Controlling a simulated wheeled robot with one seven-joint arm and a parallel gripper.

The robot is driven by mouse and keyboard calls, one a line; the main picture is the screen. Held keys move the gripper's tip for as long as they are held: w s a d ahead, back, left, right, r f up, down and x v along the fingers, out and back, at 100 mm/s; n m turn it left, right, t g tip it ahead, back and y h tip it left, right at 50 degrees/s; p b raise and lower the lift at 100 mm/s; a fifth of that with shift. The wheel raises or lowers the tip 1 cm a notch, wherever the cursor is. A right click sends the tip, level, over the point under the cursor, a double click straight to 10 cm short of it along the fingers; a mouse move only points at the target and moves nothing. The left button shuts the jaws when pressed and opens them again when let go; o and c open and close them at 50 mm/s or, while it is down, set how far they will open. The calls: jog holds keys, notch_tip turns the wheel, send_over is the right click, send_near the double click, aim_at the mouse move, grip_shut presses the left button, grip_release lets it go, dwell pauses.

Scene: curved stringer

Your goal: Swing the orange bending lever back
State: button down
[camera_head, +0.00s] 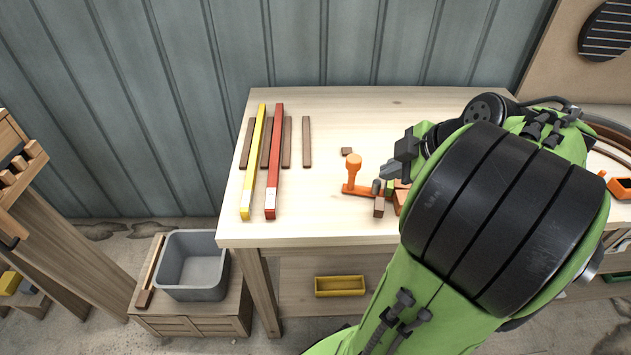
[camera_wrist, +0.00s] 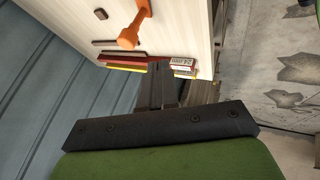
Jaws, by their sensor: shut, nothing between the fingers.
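The orange bending lever (camera_head: 354,170) is on the wooden workbench, its knobbed handle standing up from a flat orange arm that runs right to a dark pin. In the wrist view the lever (camera_wrist: 133,30) shows near the top, apart from my finger tips. My gripper (camera_head: 386,171) is just right of the lever handle, above the bench, close to the pin. It is shut and empty; its fingers (camera_wrist: 160,72) lie together in the wrist view. My arm hides the bench right of the lever, and part of the bending fixture with it.
A yellow bar (camera_head: 254,165) and a red bar (camera_head: 273,165) lie on the bench's left, among several thin brown strips. Small brown blocks (camera_head: 379,207) sit by the lever. A grey bin (camera_head: 192,287) stands low left.

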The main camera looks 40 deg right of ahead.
jog(key=shift+s+d, duration=0.1)
jog(key=shift+d, duration=0.2)
jog(key=shift+f, duration=0.1)
jog(key=w+d+f+b, duration=0.1)
jog(key=w+f+b, duration=0.2)
jog(key=w+f, duration=0.5)
jog(key=shift+w+d, duration=0.25)
jog(key=shift+w, duration=0.45)
